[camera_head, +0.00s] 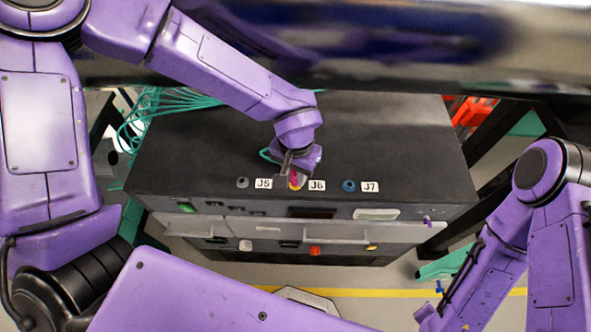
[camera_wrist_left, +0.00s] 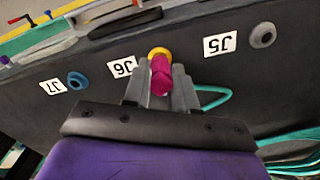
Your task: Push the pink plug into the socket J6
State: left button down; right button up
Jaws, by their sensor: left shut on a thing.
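The pink plug (camera_wrist_left: 160,74) is held between the fingers of my left gripper (camera_wrist_left: 160,92) in the left wrist view. Its front end is at the yellow ring of socket J6 (camera_wrist_left: 158,52); I cannot tell how deep it sits. In the head view my left gripper (camera_head: 293,168) is over the box top at J6, hiding most of the plug (camera_head: 295,179). The J6 label (camera_head: 317,185) is just right of it. A teal cable (camera_wrist_left: 215,98) shows beside the gripper. My right arm is at the right edge; its fingertips are not clearly shown.
Grey socket J5 (camera_head: 242,183) and blue socket J7 (camera_head: 348,185) flank J6 on the dark box (camera_head: 400,135). Coiled teal cables (camera_head: 165,103) lie at the box's back left. A shiny metal pipe (camera_head: 400,45) crosses above the box's back.

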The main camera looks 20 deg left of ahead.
pick_arm(q)
jog(key=c, duration=0.8)
grip_release()
notch_tip(320, 180, up, 10)
jog(key=shift+r, duration=0.2)
